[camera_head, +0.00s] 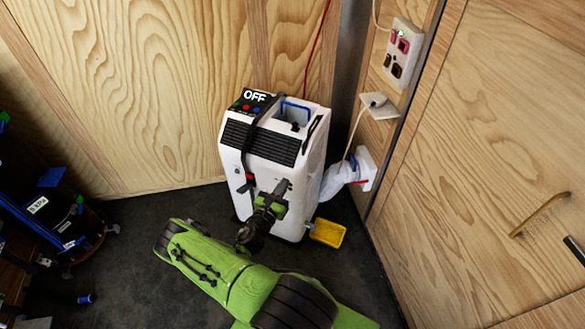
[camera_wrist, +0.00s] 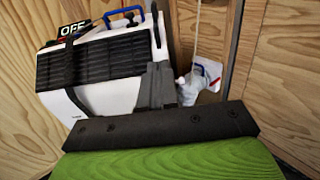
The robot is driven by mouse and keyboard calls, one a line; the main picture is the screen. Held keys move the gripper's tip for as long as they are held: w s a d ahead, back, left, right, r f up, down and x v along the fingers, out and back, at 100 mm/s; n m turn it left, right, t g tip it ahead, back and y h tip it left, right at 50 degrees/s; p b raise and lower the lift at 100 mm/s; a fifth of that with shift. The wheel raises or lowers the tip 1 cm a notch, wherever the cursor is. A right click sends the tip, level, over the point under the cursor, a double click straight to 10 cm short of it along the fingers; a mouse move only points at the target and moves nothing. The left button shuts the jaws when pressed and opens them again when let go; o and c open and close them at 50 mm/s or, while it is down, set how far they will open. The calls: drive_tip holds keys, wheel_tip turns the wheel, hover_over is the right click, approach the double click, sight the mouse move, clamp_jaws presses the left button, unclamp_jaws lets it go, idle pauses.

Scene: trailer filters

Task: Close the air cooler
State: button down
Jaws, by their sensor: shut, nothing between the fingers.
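The air cooler (camera_head: 235,165) is a white upright box with black slatted vents on its front and an "OFF" display on top. It stands in the corner. Its top has an open recess with a blue edge (camera_head: 296,108). A black strap with a red part (camera_head: 248,178) runs down its front. My gripper (camera_head: 285,186) is in front of the cooler's front face, below the vents and right of the strap. Its fingers are together and empty. In the wrist view my gripper (camera_wrist: 160,75) overlaps the cooler's front right edge; I cannot tell whether it touches. The cooler (camera_wrist: 115,95) fills the left there.
A white hose (camera_head: 338,178) joins the cooler's right side to the wall. A yellow tray (camera_head: 327,233) lies by its lower right. A wall socket (camera_head: 402,52) with a cable is above right. Dark equipment (camera_head: 50,215) stands left. The dark floor (camera_head: 135,220) left of the cooler is clear.

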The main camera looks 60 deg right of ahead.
sight(300, 159)
drive_tip(key=d, duration=0.3)
drive_tip(key=d+b, duration=0.1)
drive_tip(key=d, duration=0.6)
drive_tip(key=shift+w+b, duration=0.35)
drive_tip(key=shift+b, duration=0.05)
drive_tip(key=shift+d, duration=0.15)
